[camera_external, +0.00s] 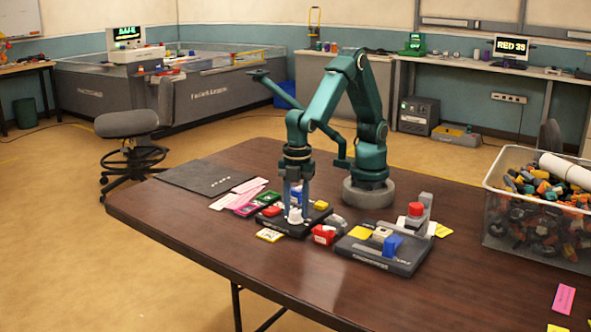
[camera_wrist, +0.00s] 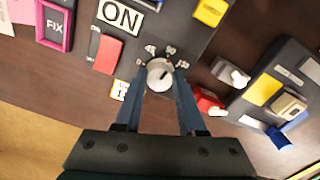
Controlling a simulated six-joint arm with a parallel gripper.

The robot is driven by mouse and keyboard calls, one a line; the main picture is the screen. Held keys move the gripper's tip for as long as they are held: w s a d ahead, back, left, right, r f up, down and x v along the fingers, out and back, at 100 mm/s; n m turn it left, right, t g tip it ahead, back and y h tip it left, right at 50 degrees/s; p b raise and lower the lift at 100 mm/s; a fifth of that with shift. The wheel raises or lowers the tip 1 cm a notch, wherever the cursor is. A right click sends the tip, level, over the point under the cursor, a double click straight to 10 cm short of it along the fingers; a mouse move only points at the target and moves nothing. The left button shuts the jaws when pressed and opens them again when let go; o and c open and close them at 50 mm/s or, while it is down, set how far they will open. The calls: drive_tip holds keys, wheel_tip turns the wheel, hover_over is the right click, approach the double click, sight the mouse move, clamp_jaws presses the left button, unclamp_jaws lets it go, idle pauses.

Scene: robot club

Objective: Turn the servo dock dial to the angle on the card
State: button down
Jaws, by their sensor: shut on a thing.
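The servo dock (camera_external: 270,222) is a dark panel on the table, and it also fills the top middle of the wrist view (camera_wrist: 185,30). Its white round dial (camera_wrist: 160,74) has angle marks such as 45, 90 and 135 printed around it; the exact pointer angle is hard to read. The dial also shows in the external view (camera_external: 294,216). My gripper (camera_wrist: 163,84) reaches down with its blue fingers shut on the dial, one at each side. A small yellow-edged card (camera_wrist: 119,90) lies beside the dock, its print partly hidden.
The dock carries a red switch (camera_wrist: 107,54) by an ON label and a yellow block (camera_wrist: 210,11). A second dark panel (camera_external: 385,250) with coloured parts stands close on the right, a red piece (camera_external: 324,234) between. A parts bin (camera_external: 540,207) stands far right. The front table is clear.

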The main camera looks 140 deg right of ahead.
drive_tip(key=m, duration=0.8)
drive_tip(key=shift+w, duration=0.1)
drive_tip(key=m, duration=0.4)
drive_tip(key=shift+m, duration=2.2)
drive_tip(key=c, duration=0.5)
unclamp_jaws()
